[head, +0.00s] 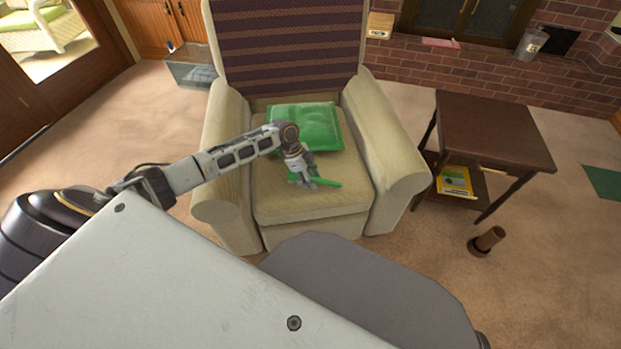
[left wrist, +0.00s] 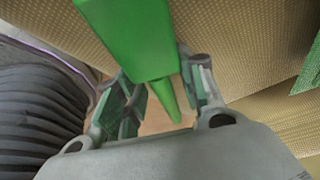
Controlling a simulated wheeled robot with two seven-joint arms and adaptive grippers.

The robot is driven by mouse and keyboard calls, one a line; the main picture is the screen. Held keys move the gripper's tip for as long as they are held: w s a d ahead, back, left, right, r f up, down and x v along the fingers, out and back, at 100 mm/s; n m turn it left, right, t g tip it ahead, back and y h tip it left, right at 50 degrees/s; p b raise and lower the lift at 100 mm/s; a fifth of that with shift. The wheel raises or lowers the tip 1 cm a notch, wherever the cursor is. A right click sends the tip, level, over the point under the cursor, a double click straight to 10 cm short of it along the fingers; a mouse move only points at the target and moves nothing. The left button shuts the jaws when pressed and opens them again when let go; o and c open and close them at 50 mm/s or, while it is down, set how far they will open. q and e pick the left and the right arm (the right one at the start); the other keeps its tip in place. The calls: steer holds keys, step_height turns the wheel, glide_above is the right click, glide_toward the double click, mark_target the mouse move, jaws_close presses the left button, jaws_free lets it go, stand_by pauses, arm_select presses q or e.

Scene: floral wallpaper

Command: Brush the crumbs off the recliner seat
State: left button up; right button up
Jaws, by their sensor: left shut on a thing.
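The beige recliner (head: 233,112) stands ahead of me, with a striped cover on its backrest. Its seat (head: 275,203) faces up toward me, and I cannot make out any crumbs on it. My left gripper (head: 306,181) is low over the middle of the seat. It is shut on a green brush (head: 328,184), which lies across and close to the seat; I cannot tell whether they touch. In the left wrist view the green brush (left wrist: 128,38) sits between the fingers, its thin end pointing down. My right gripper is not in view.
A green cushion (head: 318,122) rests at the back of the seat. A dark wooden side table (head: 495,130) stands to the right, with a yellow book (head: 454,181) on its lower shelf. A brown cylindrical object (head: 488,240) is on the carpet.

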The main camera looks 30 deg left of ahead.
arm_select(q)
steer(key=shift+r+p, duration=2.75)
steer(key=shift+r, duration=0.3)
steer(key=shift+r+p, duration=1.45)
steer(key=shift+p, duration=0.3)
